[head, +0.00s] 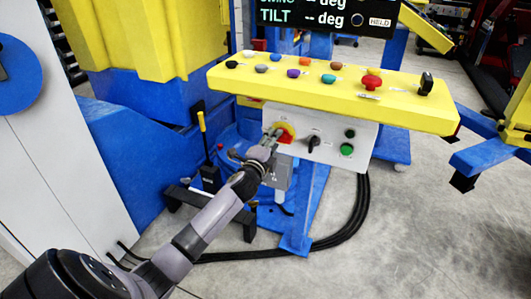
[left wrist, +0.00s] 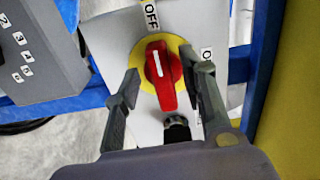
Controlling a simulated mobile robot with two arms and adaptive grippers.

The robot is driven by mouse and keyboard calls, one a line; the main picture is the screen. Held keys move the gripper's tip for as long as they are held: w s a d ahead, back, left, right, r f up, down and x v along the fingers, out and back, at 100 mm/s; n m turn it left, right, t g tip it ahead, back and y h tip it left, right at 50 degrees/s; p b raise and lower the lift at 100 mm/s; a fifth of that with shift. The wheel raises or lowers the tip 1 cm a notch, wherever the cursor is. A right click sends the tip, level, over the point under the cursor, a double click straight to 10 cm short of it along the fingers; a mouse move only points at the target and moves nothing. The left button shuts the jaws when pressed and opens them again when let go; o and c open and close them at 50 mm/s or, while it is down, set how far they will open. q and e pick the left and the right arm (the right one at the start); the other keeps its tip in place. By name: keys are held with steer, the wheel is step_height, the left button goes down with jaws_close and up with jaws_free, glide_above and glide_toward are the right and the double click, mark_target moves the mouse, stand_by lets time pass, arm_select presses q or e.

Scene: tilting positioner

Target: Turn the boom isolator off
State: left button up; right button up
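The boom isolator (head: 285,130) is a red rotary handle on a yellow disc, on the light grey panel under the yellow console. The left wrist view shows the red handle (left wrist: 164,80) close up, its white line toward the OFF label (left wrist: 151,14) at the top. A second label (left wrist: 207,55), partly hidden, shows an "O" at the right. My left gripper (head: 269,146) is at the isolator, and its fingers (left wrist: 160,78) stand open on both sides of the handle. Gaps show beside the handle; contact at the right fingertip cannot be told. My right gripper is out of view.
A black selector (head: 314,142) and green buttons (head: 347,149) sit right of the isolator. The yellow console (head: 440,113) above carries coloured knobs and a red mushroom button (head: 371,82). A grey numbered box (left wrist: 35,50) is close by at left in the wrist view.

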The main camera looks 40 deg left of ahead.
arm_select(q)
steer(key=v, duration=0.9)
steer(key=shift+s, duration=0.25)
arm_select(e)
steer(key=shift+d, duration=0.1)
